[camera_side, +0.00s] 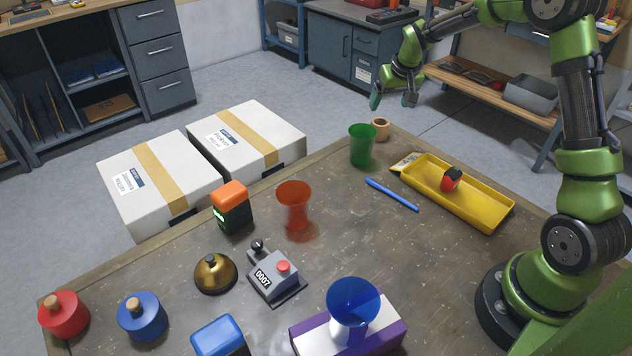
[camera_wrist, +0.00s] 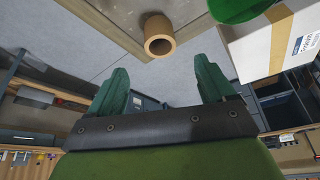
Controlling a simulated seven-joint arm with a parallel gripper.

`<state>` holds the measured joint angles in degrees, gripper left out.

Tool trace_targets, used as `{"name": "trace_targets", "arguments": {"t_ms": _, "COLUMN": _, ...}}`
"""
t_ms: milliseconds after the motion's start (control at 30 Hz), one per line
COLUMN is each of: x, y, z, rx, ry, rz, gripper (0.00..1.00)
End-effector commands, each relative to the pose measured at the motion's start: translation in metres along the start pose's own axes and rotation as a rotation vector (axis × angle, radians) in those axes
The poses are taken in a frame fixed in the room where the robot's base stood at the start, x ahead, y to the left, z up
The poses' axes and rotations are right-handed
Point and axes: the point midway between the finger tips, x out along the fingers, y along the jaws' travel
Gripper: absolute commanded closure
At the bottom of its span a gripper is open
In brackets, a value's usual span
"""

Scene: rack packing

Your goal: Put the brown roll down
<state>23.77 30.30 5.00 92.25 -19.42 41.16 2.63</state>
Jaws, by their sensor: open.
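The brown roll (camera_side: 380,129) is a short hollow tube standing on the table near its far corner, just behind and right of the green cup (camera_side: 362,146). It also shows in the wrist view (camera_wrist: 159,36), beyond my fingertips, with its open hole visible near the table edge. My gripper (camera_side: 393,98) is open and empty, above the table's far corner and apart from the roll. In the wrist view, the two green fingers of my gripper (camera_wrist: 160,70) are spread wide with only floor between them.
A yellow tray (camera_side: 470,205) holding a small red and black item lies right of the roll, with a blue pen (camera_side: 391,194) before it. An orange cup (camera_side: 294,205) stands further left. White boxes (camera_side: 247,140) stand beyond the table's left edge. The table's middle is mostly clear.

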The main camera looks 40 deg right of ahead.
Motion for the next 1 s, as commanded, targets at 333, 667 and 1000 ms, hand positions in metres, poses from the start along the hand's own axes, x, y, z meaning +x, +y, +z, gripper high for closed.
{"name": "trace_targets", "arguments": {"t_ms": 333, "x": -0.085, "y": -0.033, "z": 0.028, "rx": -0.014, "ry": 0.041, "rz": -0.053, "gripper": 0.18}}
{"name": "trace_targets", "arguments": {"t_ms": 667, "x": -0.213, "y": -0.076, "z": 0.15, "rx": -0.024, "ry": 0.106, "rz": -0.236, "gripper": 0.18}}
{"name": "trace_targets", "arguments": {"t_ms": 1000, "x": -0.249, "y": -0.081, "z": 0.25, "rx": -0.031, "ry": 0.117, "rz": -0.406, "gripper": 0.18}}
